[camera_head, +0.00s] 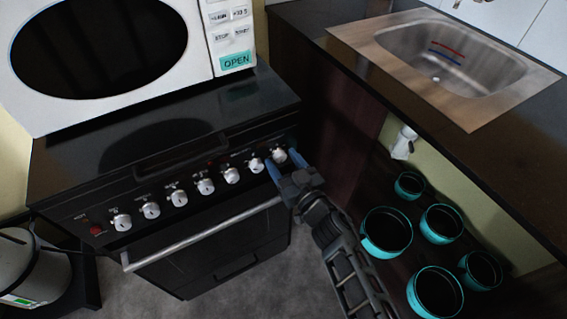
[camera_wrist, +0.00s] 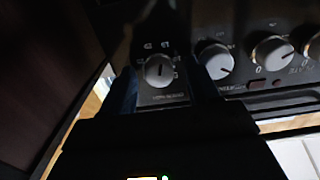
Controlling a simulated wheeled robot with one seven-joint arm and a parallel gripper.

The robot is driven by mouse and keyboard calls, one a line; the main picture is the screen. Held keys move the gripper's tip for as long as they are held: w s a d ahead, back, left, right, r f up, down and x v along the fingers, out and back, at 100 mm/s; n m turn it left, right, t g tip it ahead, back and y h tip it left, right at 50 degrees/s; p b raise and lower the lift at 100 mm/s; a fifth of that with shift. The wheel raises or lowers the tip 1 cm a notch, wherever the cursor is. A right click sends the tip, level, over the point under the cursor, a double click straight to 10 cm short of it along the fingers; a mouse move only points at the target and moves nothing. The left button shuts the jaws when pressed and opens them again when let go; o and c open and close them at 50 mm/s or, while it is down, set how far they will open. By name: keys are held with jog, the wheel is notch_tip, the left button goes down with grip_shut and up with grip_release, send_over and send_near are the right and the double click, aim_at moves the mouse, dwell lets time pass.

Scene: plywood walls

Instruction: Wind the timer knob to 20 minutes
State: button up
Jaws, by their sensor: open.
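The timer knob (camera_head: 280,155) is the rightmost white knob on the black stove's (camera_head: 180,187) front panel. In the wrist view the knob (camera_wrist: 158,71) stands between my two blue fingers, with markings around it and its pointer line roughly upright. The small numbers around it are too blurred to read surely. My gripper (camera_head: 285,164) is open at the right end of the panel, its fingers on either side of the knob. A gap shows between the fingers and the knob, and I cannot tell if either touches it.
Other white knobs (camera_head: 205,186) run left along the panel, the nearest (camera_wrist: 215,61) close beside one finger. The oven handle (camera_head: 205,234) juts out below. A white microwave (camera_head: 110,55) sits on top. A counter with a sink (camera_head: 440,60) and several teal pots (camera_head: 387,232) are at right.

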jog(key=shift+c, duration=0.4)
jog(key=c, duration=0.9)
jog(key=shift+c, duration=0.2)
jog(key=shift+n, duration=0.6)
jog(key=shift+n+b, duration=0.3)
jog(key=shift+n, duration=2.5)
jog(key=shift+s, duration=0.1)
jog(key=shift+a, duration=0.1)
jog(key=o, duration=1)
